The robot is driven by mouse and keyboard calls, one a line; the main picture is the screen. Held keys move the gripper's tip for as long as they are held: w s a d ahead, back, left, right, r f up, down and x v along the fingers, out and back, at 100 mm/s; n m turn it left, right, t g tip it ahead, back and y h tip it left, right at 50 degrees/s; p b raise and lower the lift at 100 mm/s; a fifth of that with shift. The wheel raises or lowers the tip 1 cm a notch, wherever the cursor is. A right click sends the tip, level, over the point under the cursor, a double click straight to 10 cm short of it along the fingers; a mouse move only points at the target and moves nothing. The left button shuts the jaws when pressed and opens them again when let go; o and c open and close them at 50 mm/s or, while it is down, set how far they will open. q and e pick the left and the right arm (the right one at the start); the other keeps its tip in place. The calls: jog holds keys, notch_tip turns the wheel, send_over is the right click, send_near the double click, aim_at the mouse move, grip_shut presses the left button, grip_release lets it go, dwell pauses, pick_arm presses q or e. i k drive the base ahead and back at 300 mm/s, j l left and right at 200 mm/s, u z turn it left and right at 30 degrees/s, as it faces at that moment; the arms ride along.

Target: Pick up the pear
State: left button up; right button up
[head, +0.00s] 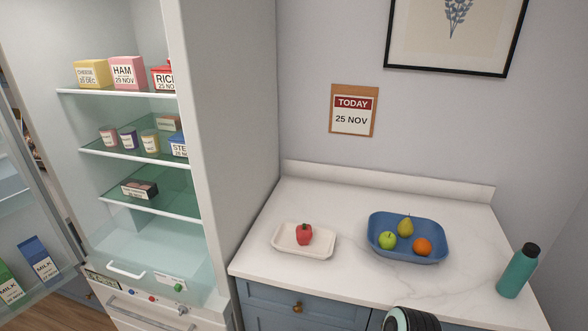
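The yellow-green pear (405,227) stands in the blue tray (438,232) on the white counter, with its stem end up. It is behind a green apple (387,241) and an orange (423,246), which hide a little of its lower part. Neither of my grippers shows in the head view. A dark rounded part with a teal ring shows at the bottom edge, in front of the counter; no fingers are visible on it.
A white tray (318,252) with a red pepper (304,234) sits left of the blue tray. A teal bottle (517,272) stands at the counter's right. The open fridge (120,230) with stocked shelves is at left. The counter between the blue tray and bottle is clear.

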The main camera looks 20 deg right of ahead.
aim_at(405, 229)
jog(key=z, duration=1.45)
jog(key=u, duration=2.25)
jog(key=z, duration=2.25)
